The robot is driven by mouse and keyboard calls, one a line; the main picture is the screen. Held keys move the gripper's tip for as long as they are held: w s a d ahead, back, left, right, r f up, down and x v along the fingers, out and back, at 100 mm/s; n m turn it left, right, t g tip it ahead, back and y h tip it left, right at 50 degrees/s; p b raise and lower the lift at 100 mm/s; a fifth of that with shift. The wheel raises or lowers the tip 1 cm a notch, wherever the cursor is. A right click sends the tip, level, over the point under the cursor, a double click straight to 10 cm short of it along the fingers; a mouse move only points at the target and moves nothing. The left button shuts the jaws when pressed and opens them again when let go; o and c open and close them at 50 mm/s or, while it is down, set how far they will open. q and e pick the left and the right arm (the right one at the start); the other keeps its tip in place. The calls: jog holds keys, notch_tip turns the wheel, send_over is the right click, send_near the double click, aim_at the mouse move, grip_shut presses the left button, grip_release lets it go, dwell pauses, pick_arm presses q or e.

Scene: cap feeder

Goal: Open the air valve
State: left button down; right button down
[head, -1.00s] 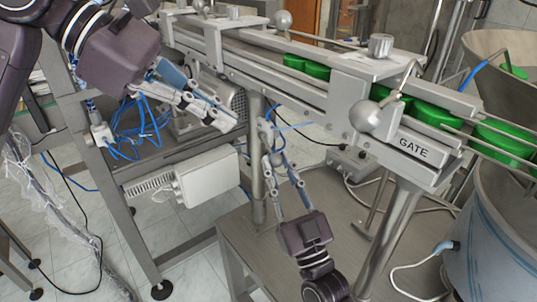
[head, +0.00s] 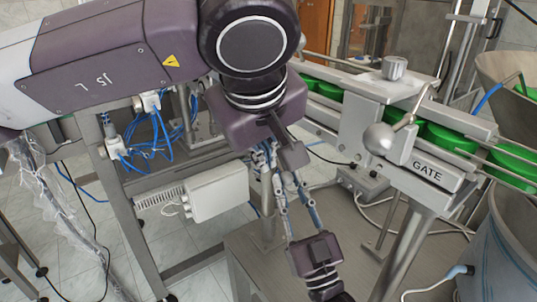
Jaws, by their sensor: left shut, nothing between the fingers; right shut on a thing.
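The air valve cannot be made out clearly; the spot below the conveyor where the grippers meet is mostly covered. My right gripper (head: 268,152) reaches up from the bottom, its fingers shut on a small part near that spot, largely hidden by my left gripper. My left gripper (head: 290,176) comes down from above, shut with nothing between its fingers. Its fingertips are beside the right gripper's fingers; I cannot tell whether they touch.
The conveyor with green caps (head: 447,138) and the GATE plate (head: 427,171) runs to the right. A metal ball knob (head: 378,139) sticks out from it. A white box (head: 217,190) is at left, with blue hoses (head: 150,140) behind. The grey bench (head: 345,245) has free room.

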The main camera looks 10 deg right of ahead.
jog(key=shift+r+h, duration=0.1)
jog(key=shift+h, duration=0.2)
pick_arm(q)
jog(key=d+x, duration=0.2)
jog(key=x, duration=0.8)
jog(key=shift+w+r, duration=0.15)
jog(key=shift+r, duration=0.15)
jog(key=shift+d, duration=0.1)
jog(key=shift+w+d+f, duration=0.1)
jog(key=shift+d+f, duration=0.05)
jog(key=shift+f, duration=0.3)
pick_arm(e)
jog(key=shift+s+a+r, duration=0.1)
jog(key=shift+s+a, duration=0.1)
jog(key=shift+a, duration=0.05)
